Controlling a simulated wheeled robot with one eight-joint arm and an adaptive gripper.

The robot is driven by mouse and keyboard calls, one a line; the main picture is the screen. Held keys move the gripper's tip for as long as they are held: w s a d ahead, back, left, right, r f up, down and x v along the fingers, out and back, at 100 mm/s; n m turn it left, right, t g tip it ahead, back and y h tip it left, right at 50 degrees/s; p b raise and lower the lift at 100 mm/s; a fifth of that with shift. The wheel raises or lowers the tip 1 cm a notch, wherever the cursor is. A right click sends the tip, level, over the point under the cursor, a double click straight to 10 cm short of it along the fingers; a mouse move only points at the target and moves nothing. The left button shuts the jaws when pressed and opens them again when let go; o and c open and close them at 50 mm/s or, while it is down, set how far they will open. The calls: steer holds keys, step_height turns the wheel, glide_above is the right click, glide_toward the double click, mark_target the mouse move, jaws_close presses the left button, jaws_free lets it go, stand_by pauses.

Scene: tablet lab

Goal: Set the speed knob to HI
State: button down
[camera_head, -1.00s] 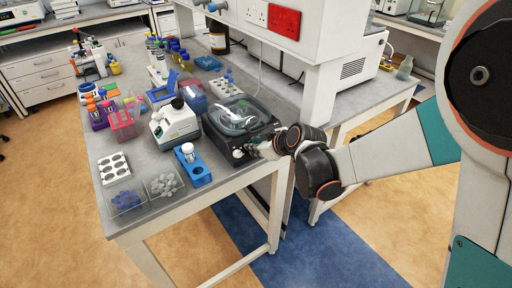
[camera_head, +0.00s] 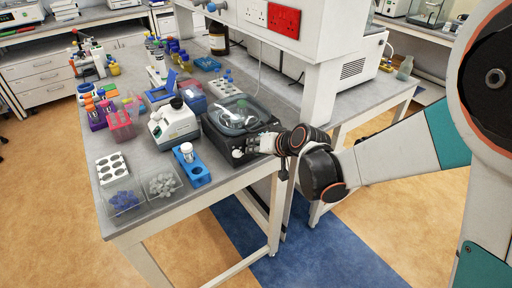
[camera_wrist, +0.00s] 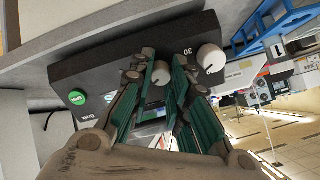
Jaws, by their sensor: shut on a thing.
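The black device with a clear lid (camera_head: 236,116) stands at the right edge of the bench. In the wrist view its dark front panel (camera_wrist: 115,62) carries two pale round knobs and a green button (camera_wrist: 77,97). My gripper (camera_wrist: 158,80) is shut on one pale knob (camera_wrist: 160,73), with a finger on each side; it also shows at the device's front in the head view (camera_head: 257,146). The marks around the held knob are hidden or unreadable, so its setting cannot be told. The other knob (camera_wrist: 211,57) is free, with "30" and "0" printed by it.
A blue rack (camera_head: 195,172) with a white-capped bottle stands left of the device, close to its front. A white and green instrument (camera_head: 174,124) is beside it. Clear bins (camera_head: 160,184) stand at the bench's near end. The floor (camera_head: 330,250) before the bench is clear.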

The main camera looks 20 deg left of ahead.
steer(key=shift+f+m, duration=0.1)
steer(key=shift+m, duration=0.4)
steer(key=c, duration=1.8)
jaws_free()
steer(key=shift+o, duration=0.2)
steer(key=shift+s+d, duration=0.1)
steer(key=v, duration=0.7)
steer(key=shift+d+r, duration=0.1)
steer(key=shift+r, duration=0.15)
